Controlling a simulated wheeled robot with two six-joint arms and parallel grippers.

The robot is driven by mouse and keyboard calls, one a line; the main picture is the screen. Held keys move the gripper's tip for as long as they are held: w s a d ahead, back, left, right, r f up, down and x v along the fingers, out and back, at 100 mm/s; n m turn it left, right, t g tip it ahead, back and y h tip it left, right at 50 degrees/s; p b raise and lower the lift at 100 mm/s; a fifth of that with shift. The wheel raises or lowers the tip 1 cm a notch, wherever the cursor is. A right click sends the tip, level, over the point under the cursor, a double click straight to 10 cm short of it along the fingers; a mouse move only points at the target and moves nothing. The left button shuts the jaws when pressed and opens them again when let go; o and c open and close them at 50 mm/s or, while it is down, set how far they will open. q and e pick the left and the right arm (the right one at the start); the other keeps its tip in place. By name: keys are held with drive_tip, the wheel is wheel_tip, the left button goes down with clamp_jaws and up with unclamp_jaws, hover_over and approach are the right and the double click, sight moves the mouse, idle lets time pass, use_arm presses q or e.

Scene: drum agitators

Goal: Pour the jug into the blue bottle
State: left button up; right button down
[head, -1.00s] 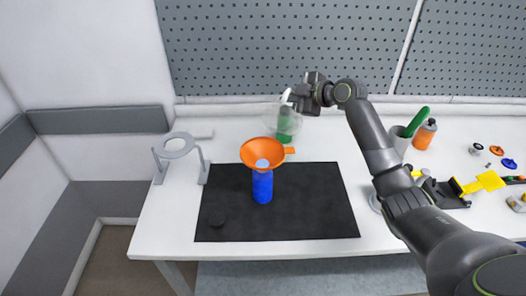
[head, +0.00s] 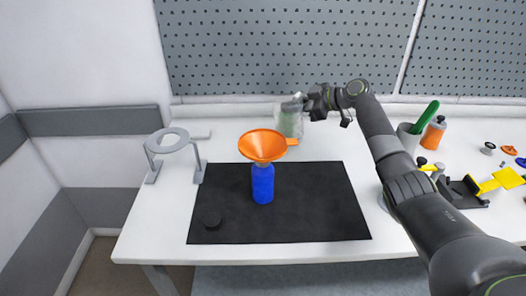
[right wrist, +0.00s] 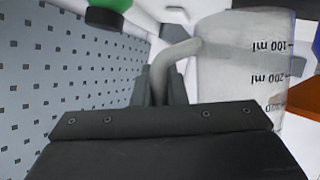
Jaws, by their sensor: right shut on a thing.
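The blue bottle (head: 263,186) stands upright on the black mat (head: 315,205). An orange funnel (head: 263,147) sits in its mouth, with a tab pointing right. My right gripper (head: 308,106) is shut on the handle of the clear jug (head: 289,121), behind and right of the funnel. My left gripper is not in view.
A grey ring stand (head: 175,141) is at the table's left. At right are a grey cup (head: 409,141), an orange bottle (head: 434,133) and a yellow-black device (head: 468,190). A pegboard (head: 300,50) stands behind.

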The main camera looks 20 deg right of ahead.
drive_tip(key=shift+w+d+f+m+g+y+b, duration=0.15)
drive_tip(key=shift+f+m+y+b, duration=0.15)
drive_tip(key=shift+f+b, duration=0.3)
drive_tip(key=shift+w+d+f+m+g+y+b, duration=0.2)
drive_tip(key=shift+f+m+b, duration=0.2)
drive_tip(key=shift+b, duration=0.45)
drive_tip(key=shift+w+d+f+m+g+y+b, duration=0.2)
drive_tip(key=shift+f+m+b, duration=0.1)
drive_tip(key=shift+f+b, duration=0.3)
drive_tip(key=shift+s+r, duration=0.1)
drive_tip(key=shift+r, duration=0.05)
